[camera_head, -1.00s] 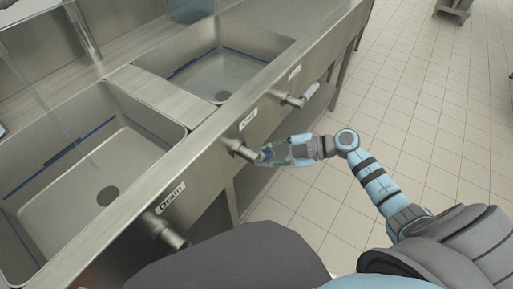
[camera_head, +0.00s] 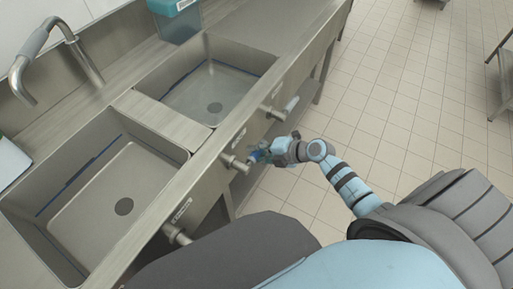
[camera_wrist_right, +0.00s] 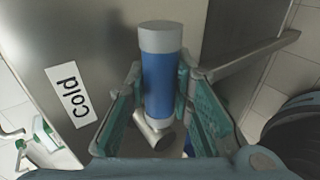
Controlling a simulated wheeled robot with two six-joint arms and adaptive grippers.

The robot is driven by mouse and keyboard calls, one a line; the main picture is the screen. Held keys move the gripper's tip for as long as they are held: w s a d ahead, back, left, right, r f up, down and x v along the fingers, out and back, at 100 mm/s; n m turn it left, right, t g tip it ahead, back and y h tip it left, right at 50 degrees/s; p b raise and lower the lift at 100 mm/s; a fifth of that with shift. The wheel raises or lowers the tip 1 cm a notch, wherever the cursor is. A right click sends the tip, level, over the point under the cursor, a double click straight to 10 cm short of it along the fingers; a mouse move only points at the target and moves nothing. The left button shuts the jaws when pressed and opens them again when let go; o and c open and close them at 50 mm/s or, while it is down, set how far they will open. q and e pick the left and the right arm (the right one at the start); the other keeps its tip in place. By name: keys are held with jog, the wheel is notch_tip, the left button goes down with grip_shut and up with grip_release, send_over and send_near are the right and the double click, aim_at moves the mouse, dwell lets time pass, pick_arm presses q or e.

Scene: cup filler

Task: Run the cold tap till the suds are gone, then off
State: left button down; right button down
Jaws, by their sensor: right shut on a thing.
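The cold tap handle is a blue cylinder (camera_wrist_right: 158,85) with silver ends, next to a "Cold" label (camera_wrist_right: 72,95) in the right wrist view. My right gripper (camera_wrist_right: 158,118) has its teal fingers on both sides of the handle and is shut on it. In the head view my right gripper (camera_head: 262,154) is at the middle knob on the sink front, with some blue showing. The steel spout (camera_head: 45,50) stands over the left basin (camera_head: 85,205). I see no clear stream and no suds there; the basin floor and drain hole show. My left gripper is not in view.
The right basin (camera_head: 215,85) lies beyond a divider. A knob with a lever (camera_head: 273,112) is farther along the front, and a drain knob (camera_head: 177,235) is nearer. A blue container (camera_head: 178,20) stands at the back. Tiled floor (camera_head: 400,110) is open at right.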

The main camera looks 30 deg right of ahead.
jog(key=shift+r, duration=0.1)
dwell(0.4)
jog(key=c, duration=1.4)
grip_release()
jog(key=v, duration=1.2)
jog(key=shift+s+a, duration=0.1)
